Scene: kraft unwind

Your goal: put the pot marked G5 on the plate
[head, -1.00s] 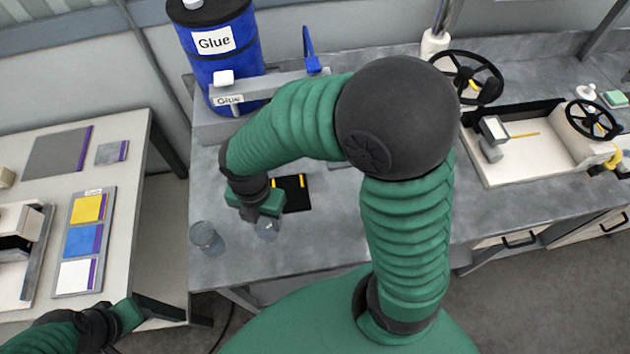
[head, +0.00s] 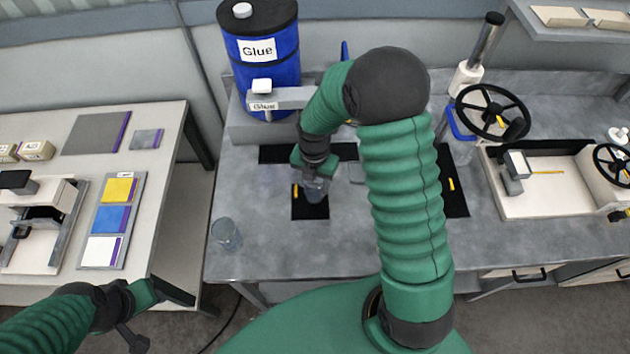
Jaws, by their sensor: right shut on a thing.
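My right gripper (head: 314,184) is shut on a grey see-through pot (head: 315,194), which it mostly hides. No marking on this pot can be read. The held pot is over a black square plate (head: 311,212) with a small yellow mark, on the grey bench. I cannot tell whether the pot touches the plate. A second grey see-through pot (head: 226,234) stands upright near the bench's front left, its marking unreadable. My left gripper (head: 146,302) is low at the left, away from the pots; its jaws do not show clearly.
A blue Glue drum (head: 262,75) with a spout stands behind the plate. Black strips (head: 452,182) lie on the bench. A handwheel (head: 491,112) and a white tray (head: 550,200) are at right. The left table (head: 165,180) holds coloured pads. The front bench is mostly clear.

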